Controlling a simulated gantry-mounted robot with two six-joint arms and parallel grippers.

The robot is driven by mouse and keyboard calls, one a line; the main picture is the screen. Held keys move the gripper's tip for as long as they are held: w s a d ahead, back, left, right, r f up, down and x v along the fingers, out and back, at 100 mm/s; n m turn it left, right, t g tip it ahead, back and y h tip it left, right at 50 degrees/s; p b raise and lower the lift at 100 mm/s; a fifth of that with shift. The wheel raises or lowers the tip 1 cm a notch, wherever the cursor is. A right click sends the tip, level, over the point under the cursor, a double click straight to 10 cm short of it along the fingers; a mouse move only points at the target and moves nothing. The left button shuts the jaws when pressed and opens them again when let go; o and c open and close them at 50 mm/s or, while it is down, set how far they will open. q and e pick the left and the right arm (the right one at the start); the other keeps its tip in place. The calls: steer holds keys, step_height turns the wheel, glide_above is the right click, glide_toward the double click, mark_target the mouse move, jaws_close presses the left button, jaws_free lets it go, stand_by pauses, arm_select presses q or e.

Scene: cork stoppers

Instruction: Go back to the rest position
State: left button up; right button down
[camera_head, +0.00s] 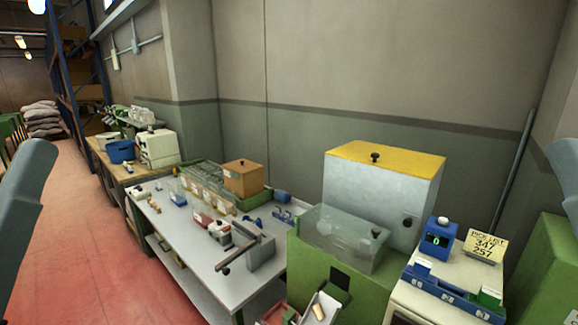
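Blue-grey parts of my own arms stand at the left and right picture edges, cut off by the frame. Neither of my grippers is in view, so I cannot see whether they hold anything. A small tan, cork-coloured piece (319,311) lies in a pale tray at the bottom middle. Small tan pieces also lie on the grey table (187,236), too small to identify surely.
A green machine (307,262) with a clear hopper (338,238) stands in the middle. Behind it is a grey box with a yellow lid (385,153). A pick list sign (484,246) and blue display (437,238) stand right. Red floor (85,260) is clear at left.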

arm_select(q)
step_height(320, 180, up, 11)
steer(key=p, duration=0.7)
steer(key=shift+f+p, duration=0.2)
steer(key=shift+p, duration=0.1)
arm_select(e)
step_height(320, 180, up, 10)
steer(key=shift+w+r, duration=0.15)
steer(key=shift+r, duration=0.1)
arm_select(q)
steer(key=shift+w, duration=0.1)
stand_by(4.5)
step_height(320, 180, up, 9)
steer(key=p, duration=0.9)
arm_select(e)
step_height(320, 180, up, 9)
